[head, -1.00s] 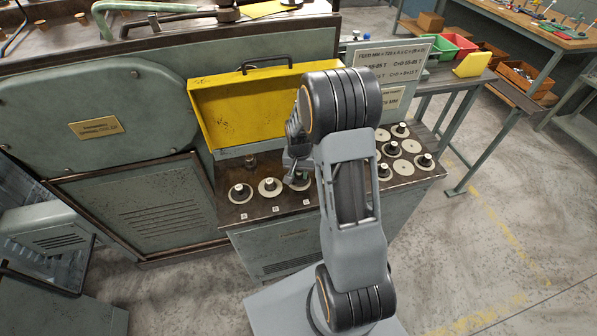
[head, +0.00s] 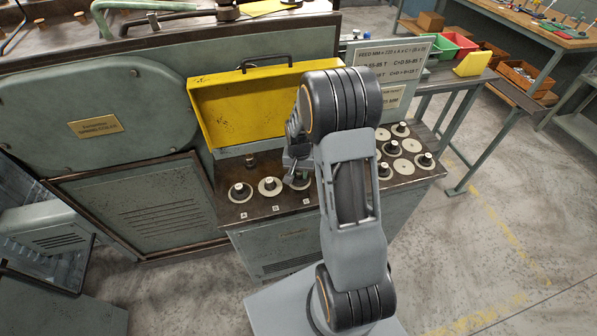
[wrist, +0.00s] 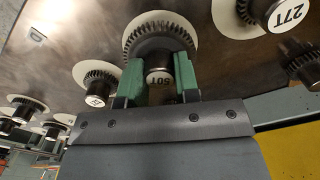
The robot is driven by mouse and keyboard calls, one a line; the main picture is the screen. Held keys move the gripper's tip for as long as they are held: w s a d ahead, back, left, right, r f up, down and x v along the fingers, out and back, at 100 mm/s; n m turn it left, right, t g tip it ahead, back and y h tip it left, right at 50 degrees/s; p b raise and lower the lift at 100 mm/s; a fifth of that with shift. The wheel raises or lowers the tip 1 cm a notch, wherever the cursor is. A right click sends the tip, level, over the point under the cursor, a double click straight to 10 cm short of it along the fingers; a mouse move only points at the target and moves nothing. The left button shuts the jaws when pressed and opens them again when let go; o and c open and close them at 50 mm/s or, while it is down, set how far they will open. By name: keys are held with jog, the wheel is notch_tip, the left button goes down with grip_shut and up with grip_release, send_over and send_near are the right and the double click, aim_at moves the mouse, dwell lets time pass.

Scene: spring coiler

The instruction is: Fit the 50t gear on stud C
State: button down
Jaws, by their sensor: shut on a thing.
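The 50t gear (wrist: 152,45) is a dark toothed gear with a hub whose end is marked 50T. My gripper (wrist: 160,75) is shut on its hub, with one green finger on each side. The gear is over a pale disc (wrist: 188,24), close to it; I cannot tell whether it sits fully down. In the head view my gripper (head: 297,172) is at the third place from the left in the front row, beside the place with a dark-hubbed gear on a pale disc (head: 269,187). Stud C itself is hidden under the gear and gripper.
A gear marked 27T (wrist: 287,17) stands nearby, to the right in the wrist view. A plate marked D (wrist: 37,36) lies to the left. Several more gears (head: 400,130) stand on the bench's right part. The raised yellow cover (head: 255,105) is behind my gripper.

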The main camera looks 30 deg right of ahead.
jog(key=shift+f+b, duration=0.4)
jog(key=shift+f, duration=0.05)
dwell(0.3)
jog(key=c, duration=0.8)
grip_release()
jog(key=shift+r, duration=0.1)
notch_tip(320, 180, up, 27)
jog(key=p, duration=0.9)
dwell(0.4)
